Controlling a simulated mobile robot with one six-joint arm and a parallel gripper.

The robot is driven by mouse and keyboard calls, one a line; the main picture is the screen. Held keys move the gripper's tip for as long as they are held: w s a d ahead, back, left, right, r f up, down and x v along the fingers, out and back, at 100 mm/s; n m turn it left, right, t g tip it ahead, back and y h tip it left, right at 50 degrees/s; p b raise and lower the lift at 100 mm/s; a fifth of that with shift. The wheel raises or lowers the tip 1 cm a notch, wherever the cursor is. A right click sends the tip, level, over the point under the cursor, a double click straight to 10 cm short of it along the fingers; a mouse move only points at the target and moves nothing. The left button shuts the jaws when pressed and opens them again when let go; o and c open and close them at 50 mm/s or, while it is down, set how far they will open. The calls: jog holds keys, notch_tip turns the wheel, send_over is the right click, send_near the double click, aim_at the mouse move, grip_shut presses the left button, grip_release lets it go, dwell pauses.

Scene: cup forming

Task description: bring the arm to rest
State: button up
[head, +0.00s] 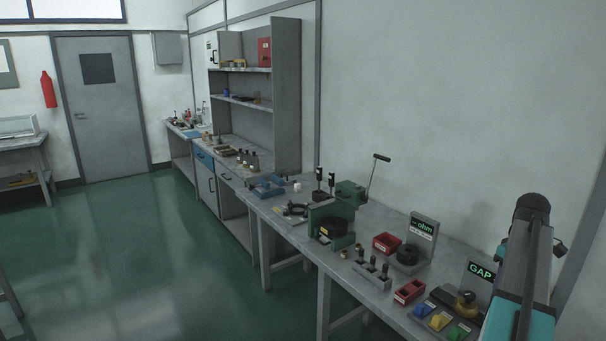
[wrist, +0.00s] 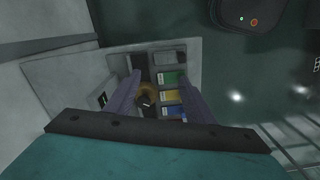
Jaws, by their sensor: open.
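My arm rises at the right of the head view, above the near end of the bench; its gripper cannot be made out there. In the wrist view my gripper (wrist: 165,90) points down with its two fingers apart and nothing between them in its grip. Below and between the fingers, a brass round piece (wrist: 147,98) shows on the bench. In the head view this brass piece (head: 466,303) stands by the GAP display (head: 481,272). Blue, yellow and green bins (head: 440,321) stand in front of it.
The bench (head: 385,283) runs along the wall. A green press (head: 340,212) with a raised lever stands mid-bench. Nearer are an ohm display (head: 423,229), red trays (head: 409,291) and a rack of dark-topped pieces (head: 371,272). The green floor (head: 170,260) left of the bench is clear.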

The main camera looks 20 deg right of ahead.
jog(key=w+a+f, duration=0.7)
jog(key=a+f, duration=0.2)
jog(key=a, duration=0.3)
jog(key=w+a+f, duration=0.7)
jog(key=a+f, duration=0.1)
jog(key=a, duration=0.3)
jog(key=s+a+f, duration=0.1)
jog(key=a+f, duration=0.5)
jog(key=a, duration=0.5)
jog(key=s+a+f, duration=0.1)
jog(key=a+f, duration=0.5)
jog(key=a, duration=0.5)
jog(key=s+a+f, duration=0.1)
jog(key=a+f, duration=0.5)
jog(key=a, duration=0.5)
jog(key=s+f+g, duration=0.3)
jog(key=s+f, duration=0.6)
jog(key=s, duration=0.4)
jog(key=s+f+g, duration=0.2)
jog(key=s+f, duration=0.7)
jog(key=s, duration=0.4)
jog(key=shift+g, duration=0.4)
jog(key=shift+c, duration=0.4)
